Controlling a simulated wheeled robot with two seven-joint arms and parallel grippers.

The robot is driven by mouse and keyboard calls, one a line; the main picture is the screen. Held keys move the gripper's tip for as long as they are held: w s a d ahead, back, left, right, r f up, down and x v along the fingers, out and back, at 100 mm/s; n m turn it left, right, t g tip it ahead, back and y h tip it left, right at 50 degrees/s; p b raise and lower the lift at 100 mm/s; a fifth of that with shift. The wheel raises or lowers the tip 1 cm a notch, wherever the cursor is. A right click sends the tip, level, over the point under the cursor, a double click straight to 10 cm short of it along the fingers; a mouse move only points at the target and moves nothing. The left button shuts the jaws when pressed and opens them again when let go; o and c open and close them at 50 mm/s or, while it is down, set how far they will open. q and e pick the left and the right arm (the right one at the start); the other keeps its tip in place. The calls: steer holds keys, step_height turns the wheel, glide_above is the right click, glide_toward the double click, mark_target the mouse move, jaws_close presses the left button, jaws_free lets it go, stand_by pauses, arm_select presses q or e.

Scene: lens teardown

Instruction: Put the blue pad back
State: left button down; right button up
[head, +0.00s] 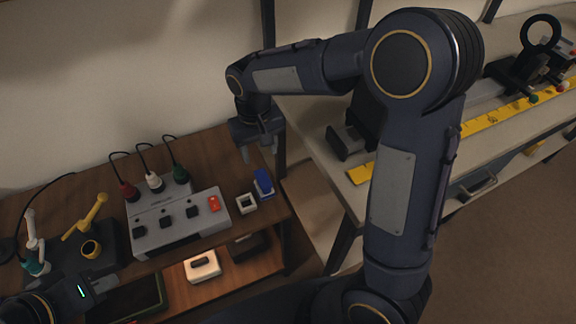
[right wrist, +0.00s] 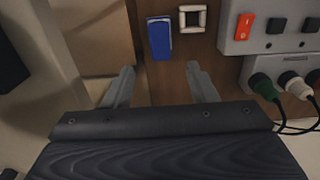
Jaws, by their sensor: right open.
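The blue pad (head: 263,180) is at the right end of the brown wooden table, with a pale edge showing along one side. It also shows in the right wrist view (right wrist: 159,40), just beyond my fingertips and between their lines. A small white square frame (head: 246,203) with a dark opening lies next to it; it also shows in the right wrist view (right wrist: 192,18). My right gripper (head: 262,153) is open and empty, pointing down above and behind the pad, apart from it. My left gripper (head: 104,285) is at the lower left, away from the pad; its jaw gap is unclear.
A grey box (head: 180,236) with black switches, a red switch and several plugs stands left of the white frame. A yellow holder (head: 90,248) is at the left. A lower shelf holds a white device (head: 202,266). A pale bench (head: 318,130) stands to the right.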

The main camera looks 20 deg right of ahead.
steer(key=s+d+r+m+t+y, duration=0.1)
steer(key=s+d+r+t+y, duration=0.15)
steer(key=s+d+r, duration=0.5)
steer(key=s+m+t+y, duration=0.1)
steer(key=s+t, duration=0.2)
steer(key=s, duration=1.1)
steer(key=shift+s+f, duration=0.2)
steer(key=shift+f, duration=0.1)
step_height(320, 180, up, 10)
steer(key=p, duration=0.9)
steer(key=shift+p, duration=0.4)
